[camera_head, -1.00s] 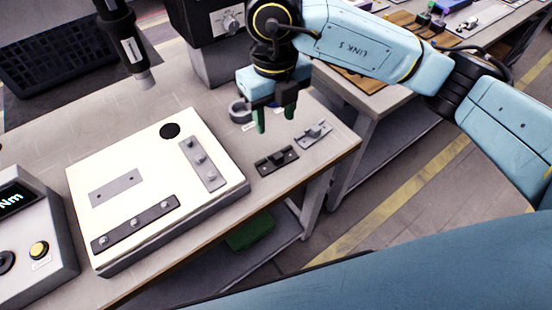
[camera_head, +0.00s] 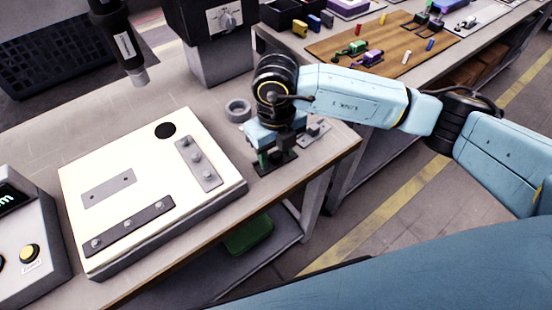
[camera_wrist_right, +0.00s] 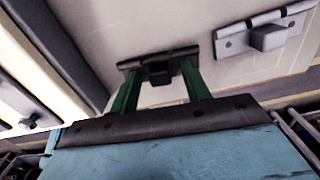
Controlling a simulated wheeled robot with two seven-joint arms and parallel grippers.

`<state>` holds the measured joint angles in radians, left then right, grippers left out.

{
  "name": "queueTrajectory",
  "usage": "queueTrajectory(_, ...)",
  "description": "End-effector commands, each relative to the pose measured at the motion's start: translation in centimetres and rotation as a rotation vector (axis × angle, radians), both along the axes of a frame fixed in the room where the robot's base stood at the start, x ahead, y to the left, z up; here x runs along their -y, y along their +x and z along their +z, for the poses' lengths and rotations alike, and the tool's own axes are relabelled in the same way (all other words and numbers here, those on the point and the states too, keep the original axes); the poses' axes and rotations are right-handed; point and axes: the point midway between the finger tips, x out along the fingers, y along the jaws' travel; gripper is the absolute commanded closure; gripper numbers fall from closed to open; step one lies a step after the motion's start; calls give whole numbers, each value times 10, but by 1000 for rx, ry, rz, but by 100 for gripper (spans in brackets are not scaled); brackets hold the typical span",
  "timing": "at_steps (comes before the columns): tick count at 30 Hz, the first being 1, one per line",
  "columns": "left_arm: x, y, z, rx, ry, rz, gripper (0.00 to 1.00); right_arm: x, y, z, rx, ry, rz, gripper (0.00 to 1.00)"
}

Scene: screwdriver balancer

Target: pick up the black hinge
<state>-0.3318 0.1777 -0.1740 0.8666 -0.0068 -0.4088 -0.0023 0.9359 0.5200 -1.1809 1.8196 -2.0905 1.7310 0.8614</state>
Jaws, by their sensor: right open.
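The black hinge (camera_head: 277,164) lies on the table to the right of the white board, partly hidden by my right gripper in the head view. My right gripper (camera_head: 274,161) is open and low over it. In the right wrist view the black hinge (camera_wrist_right: 158,68) lies ahead of the gripper, with the green fingers (camera_wrist_right: 160,88) apart at either side of its raised middle block. I cannot tell whether the fingers touch it. My left gripper is not in view.
A grey hinge (camera_head: 313,132) lies just right of the black one; it also shows in the wrist view (camera_wrist_right: 266,36). The white board (camera_head: 125,205) with bolted plates is at left. A grey ring (camera_head: 238,110) lies behind the gripper. The table edge is close in front.

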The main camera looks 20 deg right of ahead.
Motion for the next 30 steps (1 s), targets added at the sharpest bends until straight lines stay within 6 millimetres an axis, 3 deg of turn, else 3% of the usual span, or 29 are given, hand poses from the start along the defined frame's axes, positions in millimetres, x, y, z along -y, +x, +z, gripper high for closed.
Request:
queueTrajectory(4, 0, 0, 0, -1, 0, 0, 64, 0, 0, 1, 0, 0, 0, 54)
queueTrajectory(15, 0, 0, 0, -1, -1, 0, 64, 0, 0, 1, 1, 0, 0, 100)
queueTrajectory(23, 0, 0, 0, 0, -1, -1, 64, 0, 0, 3, 2, 1, 0, 100)
queueTrajectory(26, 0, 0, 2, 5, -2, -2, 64, 0, 1, 12, 4, 1, 0, 100)
queueTrajectory(30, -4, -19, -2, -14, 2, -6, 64, 0, 2, 38, 6, 2, 0, 100)
